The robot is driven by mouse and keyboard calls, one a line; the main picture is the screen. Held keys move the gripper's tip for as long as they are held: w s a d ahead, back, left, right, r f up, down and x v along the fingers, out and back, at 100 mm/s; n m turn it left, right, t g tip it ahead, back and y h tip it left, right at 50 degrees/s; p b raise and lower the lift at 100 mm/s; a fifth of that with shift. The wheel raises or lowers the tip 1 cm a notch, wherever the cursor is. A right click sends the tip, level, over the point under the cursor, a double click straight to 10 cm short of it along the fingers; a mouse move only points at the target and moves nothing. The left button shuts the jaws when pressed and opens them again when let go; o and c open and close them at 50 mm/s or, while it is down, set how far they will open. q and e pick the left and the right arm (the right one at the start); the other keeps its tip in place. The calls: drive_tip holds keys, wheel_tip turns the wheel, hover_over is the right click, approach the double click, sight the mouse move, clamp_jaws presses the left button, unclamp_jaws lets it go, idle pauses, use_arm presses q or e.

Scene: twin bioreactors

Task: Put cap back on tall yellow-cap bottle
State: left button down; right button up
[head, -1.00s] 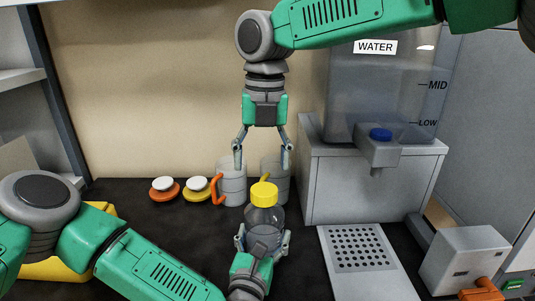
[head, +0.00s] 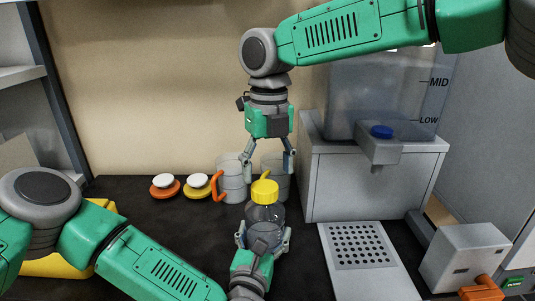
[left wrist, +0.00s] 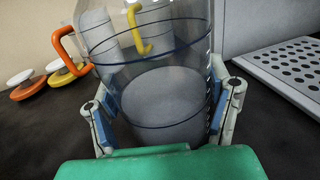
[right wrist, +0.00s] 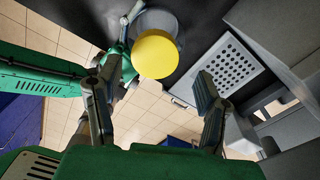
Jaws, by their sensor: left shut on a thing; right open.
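The tall clear bottle (head: 264,212) stands upright at the middle of the counter, with the yellow cap (head: 265,190) on its top. My left gripper (head: 263,240) is shut around the bottle's lower body. The left wrist view shows the clear bottle wall (left wrist: 155,85) between its fingers. My right gripper (head: 268,165) is open and points down just above the cap. In the right wrist view the cap (right wrist: 155,54) lies beyond and between the spread fingers, touching neither. Whether the cap is seated tightly cannot be told.
Two clear mugs, one with an orange handle (head: 217,187), stand close behind the bottle. An orange-based lid (head: 165,190) and a yellow-based lid (head: 197,188) lie to the left. The water dispenser (head: 350,180) and perforated tray (head: 352,280) are at the right.

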sight(264, 188)
drive_tip(key=shift+f, duration=2.3)
drive_tip(key=c, duration=1.2)
drive_tip(key=m, duration=0.5)
drive_tip(key=shift+d, duration=0.15)
drive_tip(key=shift+c, duration=0.2)
drive_tip(key=m, duration=0.7)
drive_tip(key=shift+s, duration=0.25)
drive_tip(key=m, duration=0.7)
drive_tip(key=shift+s+a+m, duration=0.15)
drive_tip(key=shift+a+m, duration=0.1)
drive_tip(key=shift+m, duration=0.15)
drive_tip(key=m, duration=0.4)
drive_tip(key=shift+a+f, duration=0.1)
drive_tip(key=shift+a, duration=0.05)
drive_tip(key=m, duration=0.3)
drive_tip(key=shift+a, duration=0.15)
